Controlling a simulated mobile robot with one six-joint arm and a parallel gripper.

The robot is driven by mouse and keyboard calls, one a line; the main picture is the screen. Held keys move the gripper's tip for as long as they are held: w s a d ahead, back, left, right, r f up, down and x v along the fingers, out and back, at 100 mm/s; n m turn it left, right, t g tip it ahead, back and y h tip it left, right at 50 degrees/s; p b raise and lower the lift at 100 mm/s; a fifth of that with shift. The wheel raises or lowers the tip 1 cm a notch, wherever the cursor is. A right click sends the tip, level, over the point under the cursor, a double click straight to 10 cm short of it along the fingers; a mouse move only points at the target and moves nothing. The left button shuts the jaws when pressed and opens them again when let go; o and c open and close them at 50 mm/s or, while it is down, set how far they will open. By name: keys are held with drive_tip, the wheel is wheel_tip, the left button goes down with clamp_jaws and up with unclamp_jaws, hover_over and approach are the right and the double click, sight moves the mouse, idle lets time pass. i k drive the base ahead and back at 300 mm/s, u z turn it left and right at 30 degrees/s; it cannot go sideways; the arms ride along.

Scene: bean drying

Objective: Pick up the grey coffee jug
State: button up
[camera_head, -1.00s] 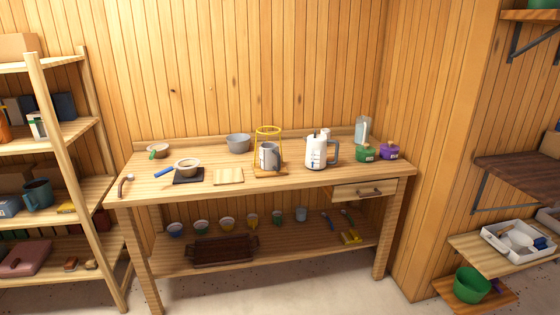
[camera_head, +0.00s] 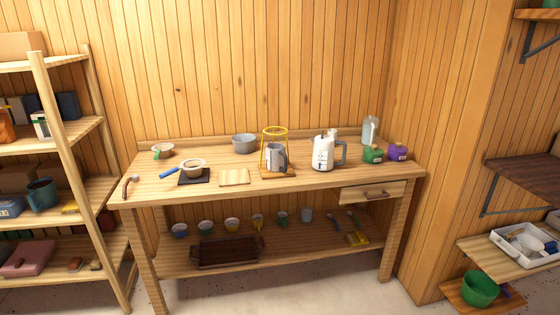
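The grey coffee jug (camera_head: 276,157) stands upright on the wooden base of a yellow-topped dripper stand (camera_head: 275,132), on the wooden workbench (camera_head: 290,183). Its dark handle is on the right side. The stand's yellow ring sits above the jug. A white kettle (camera_head: 323,153) with a grey handle stands close to its right. My gripper is not in view.
A grey bowl (camera_head: 244,144) stands behind and left of the jug. A wooden board (camera_head: 235,177) and a strainer on a dark scale (camera_head: 194,178) lie to its left. Green (camera_head: 373,154) and purple (camera_head: 397,152) containers stand at the right. The bench's front strip is mostly clear.

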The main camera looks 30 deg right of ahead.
sight(275, 158)
drive_tip(key=i, duration=0.95)
drive_tip(key=u, duration=0.05)
